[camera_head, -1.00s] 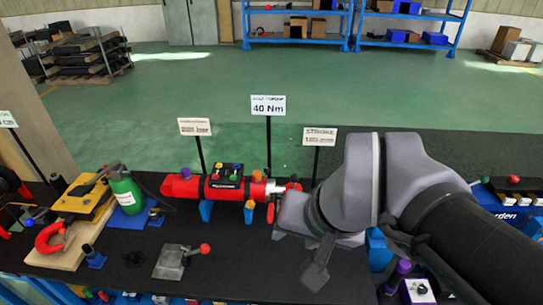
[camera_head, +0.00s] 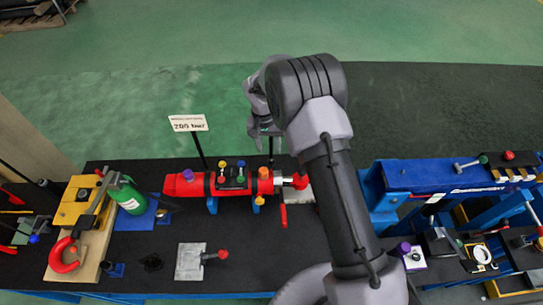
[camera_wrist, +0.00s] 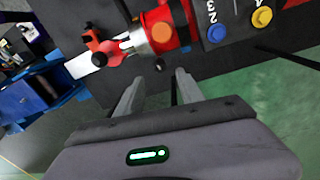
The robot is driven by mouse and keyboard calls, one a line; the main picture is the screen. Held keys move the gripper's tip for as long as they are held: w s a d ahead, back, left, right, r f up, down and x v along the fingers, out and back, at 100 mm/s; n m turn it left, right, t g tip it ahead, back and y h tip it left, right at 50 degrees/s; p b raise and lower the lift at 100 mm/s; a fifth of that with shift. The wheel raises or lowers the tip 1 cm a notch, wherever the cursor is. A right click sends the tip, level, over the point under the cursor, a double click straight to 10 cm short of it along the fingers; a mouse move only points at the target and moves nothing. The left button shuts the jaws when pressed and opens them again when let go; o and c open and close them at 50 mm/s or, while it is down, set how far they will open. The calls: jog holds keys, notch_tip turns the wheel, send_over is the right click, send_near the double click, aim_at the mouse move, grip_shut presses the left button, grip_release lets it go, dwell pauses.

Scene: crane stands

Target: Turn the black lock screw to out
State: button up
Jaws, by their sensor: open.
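A red cylinder (camera_head: 225,184) lies level on blue supports on the black bench, with a silver collar and a red end at its right. In the wrist view the cylinder's silver collar (camera_wrist: 140,40) and red end (camera_wrist: 105,50) are just beyond my fingers. A small dark piece (camera_wrist: 160,65) sits by the collar; I cannot tell whether it is the black lock screw. My gripper (camera_head: 264,130) is open and empty, behind and above the cylinder's right part. It also shows in the wrist view (camera_wrist: 156,80), its two fingers apart, touching nothing visible.
A sign on a post (camera_head: 188,123) stands behind the cylinder. A green bottle (camera_head: 128,195) and a yellow block (camera_head: 80,202) are at left. A grey plate with a red-knobbed lever (camera_head: 192,262) lies in front. A blue press (camera_head: 445,176) stands at right.

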aim_at(271, 161)
jog(key=f, duration=0.7)
jog(key=shift+d+f, duration=0.35)
jog(key=shift+f, duration=0.05)
grip_shut()
